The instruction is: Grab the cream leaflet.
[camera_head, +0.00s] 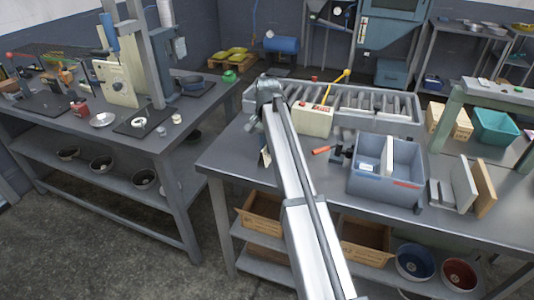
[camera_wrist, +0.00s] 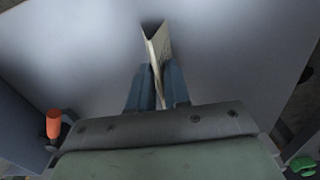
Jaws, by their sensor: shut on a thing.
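The cream leaflet (camera_wrist: 158,50) stands on edge, thin and folded, between the two blue-grey fingers of my gripper (camera_wrist: 158,88) in the wrist view. The fingers are shut on its near part, and its far part sticks out beyond the fingertips. In the head view a small part of the leaflet (camera_head: 265,157) shows at the left of my arm, near the left end of the grey workbench (camera_head: 230,150). My arm hides the fingers there. I cannot tell whether the leaflet still touches the bench top.
A grey divided bin (camera_head: 402,185) stands right of my arm, with an orange-handled tool (camera_head: 322,150) beside it. A cream control box (camera_head: 312,119) and a roller tray (camera_head: 375,105) lie behind. Upright boards (camera_head: 463,185) stand at the right. An aisle separates the left bench (camera_head: 150,147).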

